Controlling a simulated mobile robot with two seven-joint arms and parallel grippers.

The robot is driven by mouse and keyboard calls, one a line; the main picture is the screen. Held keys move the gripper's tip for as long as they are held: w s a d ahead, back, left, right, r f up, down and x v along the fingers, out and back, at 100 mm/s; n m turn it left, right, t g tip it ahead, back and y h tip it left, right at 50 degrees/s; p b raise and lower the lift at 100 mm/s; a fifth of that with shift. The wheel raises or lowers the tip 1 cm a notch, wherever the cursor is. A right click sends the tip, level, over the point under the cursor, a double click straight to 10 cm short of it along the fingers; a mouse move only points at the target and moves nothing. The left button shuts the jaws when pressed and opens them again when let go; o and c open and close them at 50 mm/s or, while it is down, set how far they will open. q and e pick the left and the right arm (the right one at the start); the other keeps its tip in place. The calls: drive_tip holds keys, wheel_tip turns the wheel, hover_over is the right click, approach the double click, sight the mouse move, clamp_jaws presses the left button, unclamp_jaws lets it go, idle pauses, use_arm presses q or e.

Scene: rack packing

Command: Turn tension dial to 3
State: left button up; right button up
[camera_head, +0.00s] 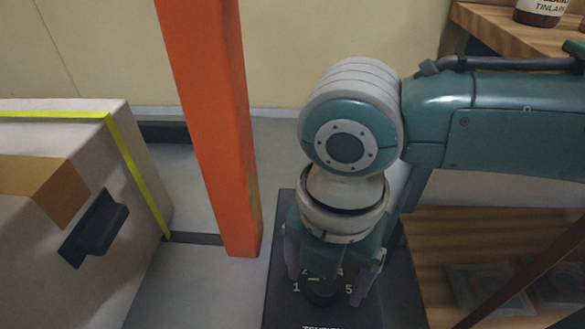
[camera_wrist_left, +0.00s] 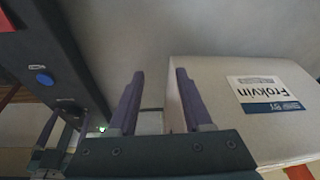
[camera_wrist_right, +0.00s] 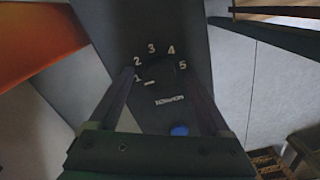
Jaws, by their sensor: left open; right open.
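The tension dial (camera_wrist_right: 160,72) is a dark round knob on a black panel (camera_wrist_right: 178,35), ringed by white numbers 1 to 5. A short white mark on it lies on its left side, apparently towards 1. My right gripper (camera_wrist_right: 157,80) is open, with one finger on each side of the dial; I cannot tell whether they touch it. In the head view the dial (camera_head: 322,292) is partly hidden under the right gripper (camera_head: 328,284). My left gripper (camera_wrist_left: 157,85) is open and empty near a white box; it is outside the head view.
A white box (camera_wrist_left: 215,75) with a Frokvin label is beside my left gripper. In the head view a box with yellow tape (camera_head: 140,165) stands left of an orange post (camera_head: 215,120). A blue button (camera_wrist_right: 180,130) is below the dial. Wooden shelves (camera_head: 430,225) are at right.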

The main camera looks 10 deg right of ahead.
drive_tip(key=shift+c, duration=0.4)
drive_tip(key=c, duration=0.4)
clamp_jaws()
